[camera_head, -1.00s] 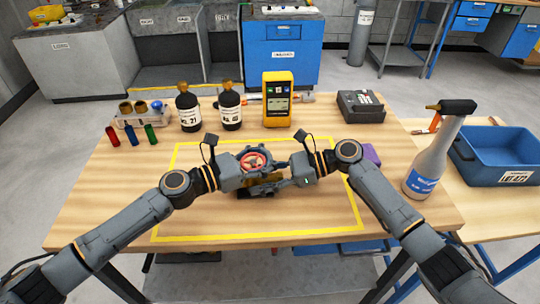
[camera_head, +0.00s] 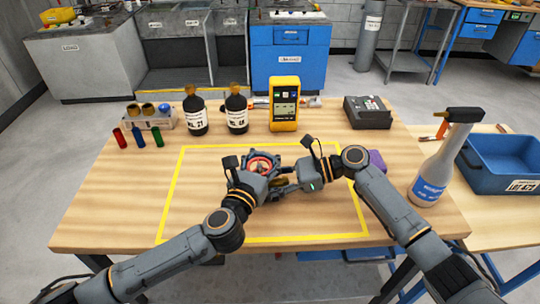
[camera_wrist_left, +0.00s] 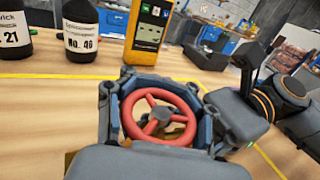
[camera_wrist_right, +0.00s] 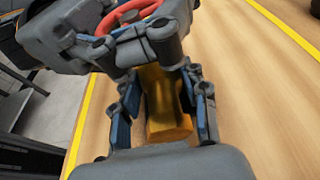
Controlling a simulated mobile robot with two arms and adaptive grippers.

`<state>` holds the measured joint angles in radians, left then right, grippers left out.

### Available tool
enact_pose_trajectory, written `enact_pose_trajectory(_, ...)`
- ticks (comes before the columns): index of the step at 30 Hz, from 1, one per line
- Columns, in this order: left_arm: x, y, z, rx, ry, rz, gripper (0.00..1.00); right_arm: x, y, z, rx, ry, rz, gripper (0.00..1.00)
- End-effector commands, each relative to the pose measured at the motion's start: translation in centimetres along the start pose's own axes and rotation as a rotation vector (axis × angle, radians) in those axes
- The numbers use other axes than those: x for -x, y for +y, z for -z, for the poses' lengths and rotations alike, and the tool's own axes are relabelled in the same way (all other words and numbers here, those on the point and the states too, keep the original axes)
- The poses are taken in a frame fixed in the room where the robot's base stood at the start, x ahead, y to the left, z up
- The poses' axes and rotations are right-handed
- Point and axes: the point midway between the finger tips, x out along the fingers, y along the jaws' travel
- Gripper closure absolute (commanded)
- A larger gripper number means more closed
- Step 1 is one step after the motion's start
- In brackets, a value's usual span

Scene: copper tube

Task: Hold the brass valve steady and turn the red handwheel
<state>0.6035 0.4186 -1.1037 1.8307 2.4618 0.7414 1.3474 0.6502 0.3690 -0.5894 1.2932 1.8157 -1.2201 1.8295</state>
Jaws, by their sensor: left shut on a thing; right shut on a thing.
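The red handwheel (camera_wrist_left: 160,116) sits on top of the brass valve, inside the yellow outline on the table. My left gripper (camera_head: 262,164) has its fingers around the handwheel rim, one on each side, and is shut on it. The left wrist view shows the wheel's spokes and hub between the fingers. The brass valve body (camera_wrist_right: 165,105) shows in the right wrist view between the fingers of my right gripper (camera_wrist_right: 163,100), which is shut on it. In the head view the grippers hide most of the valve.
Two dark bottles (camera_head: 237,113), a yellow meter (camera_head: 284,104) and a dark box (camera_head: 367,111) stand behind the outline. A spray bottle (camera_head: 438,165) and blue bin (camera_head: 500,165) are at the right. The outlined area (camera_head: 200,200) is otherwise mostly clear.

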Motion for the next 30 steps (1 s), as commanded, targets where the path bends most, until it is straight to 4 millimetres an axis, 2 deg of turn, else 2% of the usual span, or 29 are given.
enact_pose_trajectory(1,0.2,-0.7,0.3,0.016,0.005,-0.032,0.96,0.1,-0.2,0.1,0.000,0.002,0.009,0.74)
enact_pose_trajectory(15,0.4,1.0,0.3,0.007,0.008,-0.400,0.97,0.0,-0.2,0.0,0.001,0.000,0.007,0.74)
enact_pose_trajectory(30,0.6,1.5,0.5,0.002,0.011,-0.527,0.97,-0.1,-0.2,0.0,0.001,-0.001,0.006,0.74)
